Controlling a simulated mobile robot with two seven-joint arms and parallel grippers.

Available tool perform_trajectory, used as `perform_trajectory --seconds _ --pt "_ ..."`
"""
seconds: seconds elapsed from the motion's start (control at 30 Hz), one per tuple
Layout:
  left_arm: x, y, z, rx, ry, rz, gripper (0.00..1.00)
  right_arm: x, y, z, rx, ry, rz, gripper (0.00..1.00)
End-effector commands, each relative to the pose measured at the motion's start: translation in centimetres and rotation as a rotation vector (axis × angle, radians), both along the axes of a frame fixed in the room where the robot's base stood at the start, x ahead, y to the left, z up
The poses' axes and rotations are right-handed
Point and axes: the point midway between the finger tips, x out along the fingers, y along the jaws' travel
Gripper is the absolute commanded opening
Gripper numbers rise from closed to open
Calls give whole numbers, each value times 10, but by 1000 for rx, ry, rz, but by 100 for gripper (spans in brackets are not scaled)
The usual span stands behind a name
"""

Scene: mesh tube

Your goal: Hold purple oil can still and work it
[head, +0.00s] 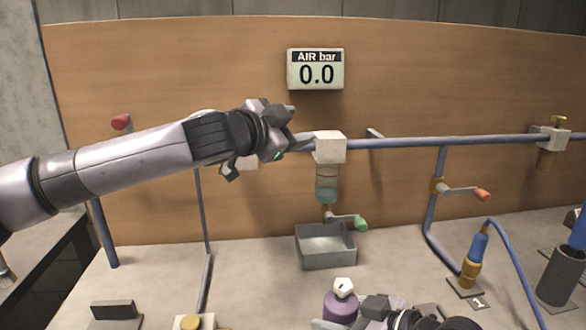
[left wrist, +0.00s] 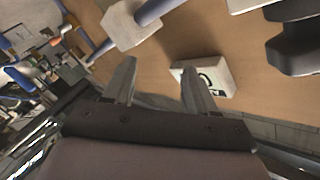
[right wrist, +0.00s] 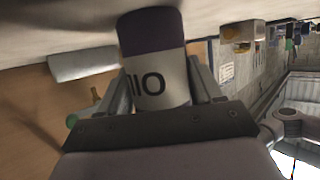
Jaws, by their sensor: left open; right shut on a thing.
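The purple oil can (head: 340,306) stands on the bench at the bottom middle of the head view, with a small white top piece (head: 344,287). My right gripper (head: 352,323) is shut on it from the right. In the right wrist view the can (right wrist: 152,32) sits between the jaws, its white label with dark marks facing the camera. My left gripper (head: 296,126) is raised high in front of the board, open and empty, left of a white pipe block and well above the can. In the left wrist view nothing lies between its fingers (left wrist: 160,78).
A display (head: 315,70) reads AIR bar 0.0. The white block (head: 329,147) on the blue pipe carries a clear bowl (head: 327,184) and a green-handled valve (head: 360,223) above a grey tray (head: 325,247). A blue-topped fitting (head: 474,258) stands at right.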

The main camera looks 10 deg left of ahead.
Motion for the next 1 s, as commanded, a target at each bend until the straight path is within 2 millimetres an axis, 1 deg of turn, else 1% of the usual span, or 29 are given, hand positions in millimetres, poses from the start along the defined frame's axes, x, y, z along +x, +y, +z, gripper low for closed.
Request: perform_trajectory --seconds 0.13,0.43,0.47,0.5,0.7,0.87,1.0 --pt "2 0 -1 -66 50 26 56 0 0 -1 0 2 1 26" --pt "3 0 -1 -82 62 33 56 0 0 -1 0 2 1 26" --pt "3 0 -1 -82 62 33 53 0 0 -1 0 2 1 26" --pt "3 0 -1 -82 62 33 42 0 0 -1 0 2 1 26" --pt "2 0 -1 -77 60 32 42 0 0 -1 0 2 1 26" --pt "-4 -2 -10 0 39 11 42 0 0 -1 0 2 1 26" --pt "-19 -5 -26 168 -17 -38 42 0 0 -1 0 2 1 26"
